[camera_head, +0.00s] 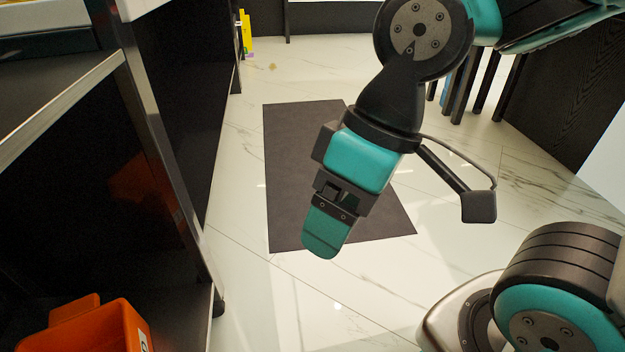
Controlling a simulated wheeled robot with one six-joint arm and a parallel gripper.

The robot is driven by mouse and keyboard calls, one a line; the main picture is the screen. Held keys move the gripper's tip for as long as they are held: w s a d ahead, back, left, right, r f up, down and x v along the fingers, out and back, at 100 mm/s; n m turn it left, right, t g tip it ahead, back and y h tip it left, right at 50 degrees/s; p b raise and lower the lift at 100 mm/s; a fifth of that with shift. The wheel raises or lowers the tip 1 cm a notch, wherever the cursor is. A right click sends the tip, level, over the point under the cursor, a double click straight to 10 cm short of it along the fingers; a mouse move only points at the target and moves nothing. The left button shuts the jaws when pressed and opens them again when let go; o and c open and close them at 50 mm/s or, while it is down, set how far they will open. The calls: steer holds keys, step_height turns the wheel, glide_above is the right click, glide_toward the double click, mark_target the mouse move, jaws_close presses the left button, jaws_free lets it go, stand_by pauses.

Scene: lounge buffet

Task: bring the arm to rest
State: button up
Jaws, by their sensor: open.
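My gripper (324,238) hangs down in the middle of the view, over the marble floor and the dark mat. It points down and slightly left. I see it from the side, so one teal finger covers the other and the gap between them is hidden. Nothing shows in its jaws. My arm comes in from the upper right, bent, with a teal and black wrist above the gripper.
A black shelf unit with metal edges (60,108) stands on the left, with an orange bin (95,325) low inside. A dark mat (300,130) lies on the pale floor (240,270). Dark legs (485,85) and a dark panel (565,105) stand at upper right.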

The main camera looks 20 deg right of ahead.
step_height(320, 180, up, 49)
steer(key=p, duration=4.8)
